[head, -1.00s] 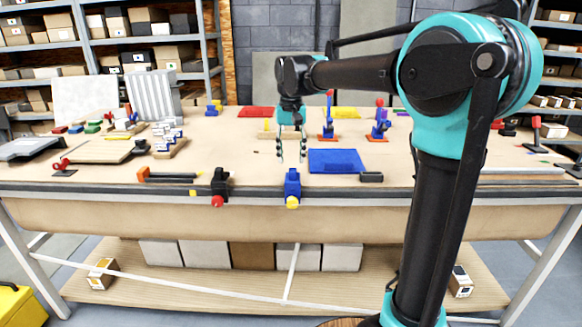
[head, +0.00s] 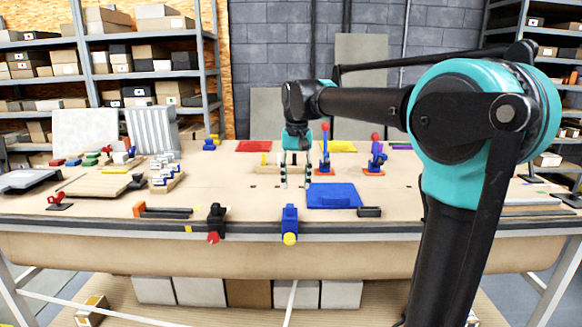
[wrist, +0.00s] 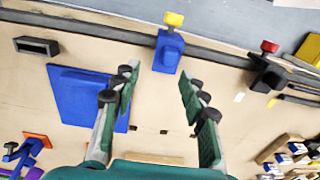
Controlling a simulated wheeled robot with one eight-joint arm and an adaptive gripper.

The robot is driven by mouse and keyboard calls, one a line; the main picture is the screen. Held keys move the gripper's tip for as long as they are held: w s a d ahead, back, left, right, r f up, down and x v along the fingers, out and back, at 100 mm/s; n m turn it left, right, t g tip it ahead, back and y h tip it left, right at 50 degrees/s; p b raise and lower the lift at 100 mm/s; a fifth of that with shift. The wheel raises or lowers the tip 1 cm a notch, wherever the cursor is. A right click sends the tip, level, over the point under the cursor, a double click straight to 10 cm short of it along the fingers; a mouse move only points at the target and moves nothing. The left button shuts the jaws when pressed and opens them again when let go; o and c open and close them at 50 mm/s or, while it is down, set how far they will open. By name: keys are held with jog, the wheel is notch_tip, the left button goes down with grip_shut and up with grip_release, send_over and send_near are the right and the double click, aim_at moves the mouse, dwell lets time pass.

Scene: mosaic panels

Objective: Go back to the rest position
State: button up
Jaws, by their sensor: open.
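My gripper (head: 296,172) hangs fingers-down above the workbench (head: 230,205), left of the blue panel. In the wrist view my gripper (wrist: 160,98) shows its two fingers spread apart with nothing between them. Bare wooden bench top lies below the fingers. The blue panel (head: 333,196) lies flat on the bench; it also shows in the wrist view (wrist: 75,95), partly behind one finger. A blue clamp with a yellow knob (head: 290,222) sits at the front edge, and it shows between and beyond the fingertips in the wrist view (wrist: 168,52).
A black clamp with a red knob (head: 215,221) is at the front edge. A small black block (head: 369,211) lies right of the blue panel. Blue-and-red upright pieces (head: 325,150) stand behind it. Red (head: 252,146) and yellow (head: 342,146) panels lie farther back.

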jog(key=s+d+f+t, duration=0.2)
jog(key=s+d+f, duration=0.7)
jog(key=f, duration=0.5)
jog(key=s+d+f+t, duration=0.1)
jog(key=s+d+f, duration=0.8)
jog(key=s+f, duration=0.2)
notch_tip(320, 180, down, 3)
jog(key=shift+s+d+r+t, duration=0.15)
jog(key=shift+s+d+t, duration=0.05)
jog(key=shift+s+t, duration=0.2)
